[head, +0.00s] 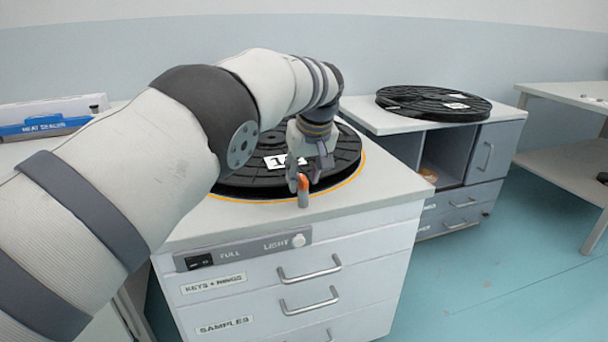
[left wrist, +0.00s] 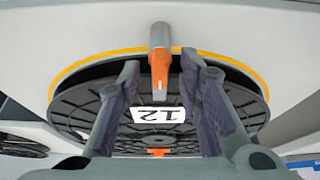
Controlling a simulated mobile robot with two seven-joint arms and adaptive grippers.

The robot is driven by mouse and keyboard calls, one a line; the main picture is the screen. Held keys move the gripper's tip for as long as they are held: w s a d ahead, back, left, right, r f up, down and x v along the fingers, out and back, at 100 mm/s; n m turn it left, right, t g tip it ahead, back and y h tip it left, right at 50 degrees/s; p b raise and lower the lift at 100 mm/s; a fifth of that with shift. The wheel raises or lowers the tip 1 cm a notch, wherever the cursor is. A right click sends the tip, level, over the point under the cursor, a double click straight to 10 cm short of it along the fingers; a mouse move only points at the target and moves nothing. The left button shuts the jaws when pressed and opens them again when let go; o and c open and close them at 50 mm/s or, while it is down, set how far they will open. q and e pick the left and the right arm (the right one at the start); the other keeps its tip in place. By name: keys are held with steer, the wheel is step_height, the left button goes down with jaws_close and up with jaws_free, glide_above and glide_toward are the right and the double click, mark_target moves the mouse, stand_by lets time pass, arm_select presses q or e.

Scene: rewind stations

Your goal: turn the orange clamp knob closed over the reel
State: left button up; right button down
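The orange clamp knob (head: 303,183) tops a short grey post at the front edge of the black reel (head: 345,160). In the left wrist view the knob (left wrist: 159,70) lines up with its post and points toward the reel's middle; I cannot tell whether it presses on the rim. The reel (left wrist: 90,118) lies flat inside a yellow ring with a white "12" label (left wrist: 158,115). My left gripper (head: 312,180) is low over the front rim. In the wrist view its fingers (left wrist: 161,75) are apart, one each side of the knob, with gaps showing. My right gripper is not in view.
The reel's cabinet (head: 290,290) has drawers and a switch panel (head: 243,249). A second black reel (head: 433,103) lies on another cabinet to the right. A heat sealer box (head: 45,127) stands at left. Another orange piece (left wrist: 158,152) shows across the reel.

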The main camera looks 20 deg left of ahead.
arm_select(q)
steer(key=v, duration=1.2)
steer(key=shift+f, duration=0.1)
